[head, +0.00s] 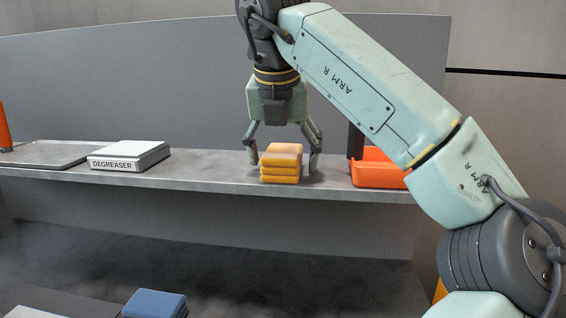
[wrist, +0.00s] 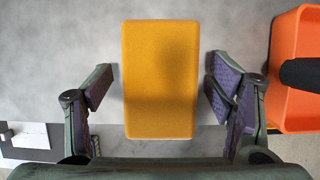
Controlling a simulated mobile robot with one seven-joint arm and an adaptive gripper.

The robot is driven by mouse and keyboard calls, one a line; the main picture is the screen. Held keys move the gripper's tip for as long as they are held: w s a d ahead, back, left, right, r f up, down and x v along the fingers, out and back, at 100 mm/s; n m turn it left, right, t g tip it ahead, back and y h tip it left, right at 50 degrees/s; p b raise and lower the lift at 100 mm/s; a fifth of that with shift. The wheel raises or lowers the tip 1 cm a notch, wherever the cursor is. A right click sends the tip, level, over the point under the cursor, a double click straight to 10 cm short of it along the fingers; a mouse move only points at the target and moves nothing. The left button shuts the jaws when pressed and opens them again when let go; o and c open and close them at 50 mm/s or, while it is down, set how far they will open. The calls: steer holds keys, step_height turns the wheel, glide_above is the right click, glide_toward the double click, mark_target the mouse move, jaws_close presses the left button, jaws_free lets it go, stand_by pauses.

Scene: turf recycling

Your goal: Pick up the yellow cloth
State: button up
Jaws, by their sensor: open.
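The yellow cloth (head: 281,163) is a folded, layered stack on the grey shelf (head: 215,172), near its front edge. In the wrist view the yellow cloth (wrist: 160,80) is a flat rectangle lying between my fingers. My gripper (head: 283,158) points straight down over it, with one finger on each side. In the wrist view my gripper (wrist: 160,85) is open, with a gap visible between each finger pad and the cloth. The head view shows the fingertips close to the height of the cloth.
An orange bin (head: 380,174) stands right of the cloth, with a dark upright thing (head: 355,142) at it. A box labelled DEGREASER (head: 128,156) and a grey tray (head: 42,154) are on the left. A blue block (head: 154,303) is lower down. The shelf between box and cloth is clear.

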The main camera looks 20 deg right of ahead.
steer(key=c, duration=1.2)
